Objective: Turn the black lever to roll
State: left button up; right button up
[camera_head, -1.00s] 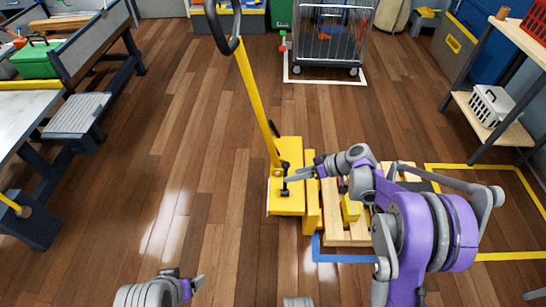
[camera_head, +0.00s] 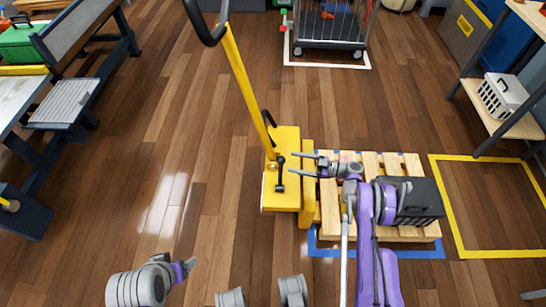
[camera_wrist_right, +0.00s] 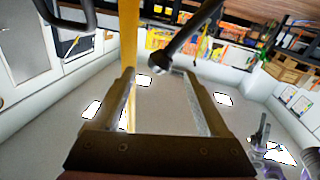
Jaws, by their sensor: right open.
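A yellow hand truck (camera_head: 281,198) with a tall yellow mast and a black loop handle (camera_head: 207,32) stands at the middle of the floor. The black lever (camera_head: 280,175) is on its body, with round dark ends, and points roughly along the picture's vertical. My right gripper (camera_head: 291,163) is open and empty just right of the lever, fingers pointing left at it. In the right wrist view a dark rod with a round knob (camera_wrist_right: 161,68), likely the lever, shows beyond the open fingers (camera_wrist_right: 157,75). My left gripper (camera_head: 188,267) is low at left, away from the truck; its fingers are too small to judge.
A wooden pallet (camera_head: 385,163) bearing a dark crate (camera_head: 418,198) is right of the truck, inside blue tape (camera_head: 330,247). A wire cage cart (camera_head: 330,30) stands behind. A workbench is at left and a shelf at right. Floor left of the truck is clear.

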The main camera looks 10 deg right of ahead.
jog(key=x, duration=0.9)
jog(key=shift+b, duration=0.35)
jog(key=shift+a, duration=0.15)
jog(key=shift+c, duration=0.2)
grip_shut()
dwell(0.5)
